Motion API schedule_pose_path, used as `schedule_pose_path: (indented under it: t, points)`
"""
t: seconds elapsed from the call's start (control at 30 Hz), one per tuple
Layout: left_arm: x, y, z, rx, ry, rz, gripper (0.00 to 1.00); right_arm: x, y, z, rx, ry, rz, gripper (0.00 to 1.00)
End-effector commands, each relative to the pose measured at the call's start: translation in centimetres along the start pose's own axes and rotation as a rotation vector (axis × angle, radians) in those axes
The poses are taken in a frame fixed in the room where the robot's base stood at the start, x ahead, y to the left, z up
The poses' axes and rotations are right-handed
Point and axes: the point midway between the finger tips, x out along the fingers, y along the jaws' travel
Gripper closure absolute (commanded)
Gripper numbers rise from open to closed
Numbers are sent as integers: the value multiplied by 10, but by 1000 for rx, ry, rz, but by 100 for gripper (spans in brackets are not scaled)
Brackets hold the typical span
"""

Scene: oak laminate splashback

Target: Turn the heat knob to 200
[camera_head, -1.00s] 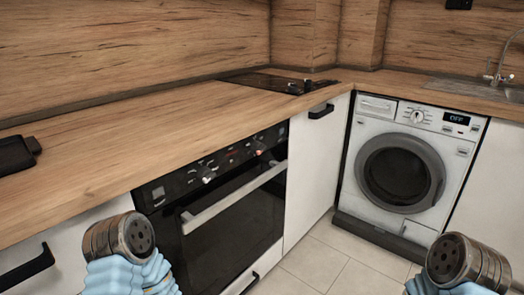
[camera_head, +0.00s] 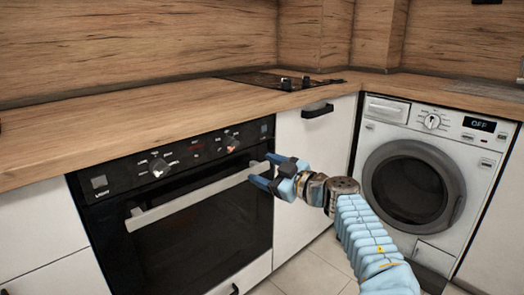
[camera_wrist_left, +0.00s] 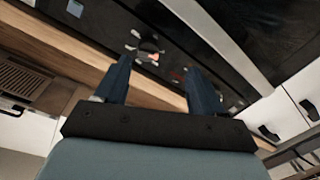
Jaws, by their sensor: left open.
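The black oven (camera_head: 185,200) has a control panel with a left knob (camera_head: 159,167) and a right knob (camera_head: 231,143), both with silvery faces. The scale marks are too small to read, so I cannot tell which is the heat knob or its setting. My left gripper (camera_head: 268,170) is open and empty, in front of the right end of the oven handle, to the right of and lower than the right knob. In the left wrist view its two fingers (camera_wrist_left: 158,70) are spread, with a knob (camera_wrist_left: 150,57) showing in the gap beyond them. My right gripper is out of view.
The oven's pale bar handle (camera_head: 190,200) juts out below the knobs. A black cabinet handle (camera_head: 317,111) is up and right of my gripper. A washing machine (camera_head: 408,180) stands at the right. The wooden worktop (camera_head: 140,135) is clear above the oven.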

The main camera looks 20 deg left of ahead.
Motion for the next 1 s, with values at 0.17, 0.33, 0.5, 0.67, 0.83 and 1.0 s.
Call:
schedule_pose_path:
  t: [0.17,0.33,0.5,0.67,0.83,1.0]
  points:
    - [-14,10,-29,-94,52,25,32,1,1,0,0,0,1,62]
    - [13,10,-32,-93,52,21,32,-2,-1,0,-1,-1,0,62]
    - [53,11,-33,-91,51,20,32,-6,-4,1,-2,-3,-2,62]
    - [87,12,-34,-90,50,22,32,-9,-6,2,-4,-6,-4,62]
    - [111,12,-35,-90,49,23,32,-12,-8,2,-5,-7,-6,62]
    - [120,13,-35,-90,49,25,32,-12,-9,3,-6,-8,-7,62]
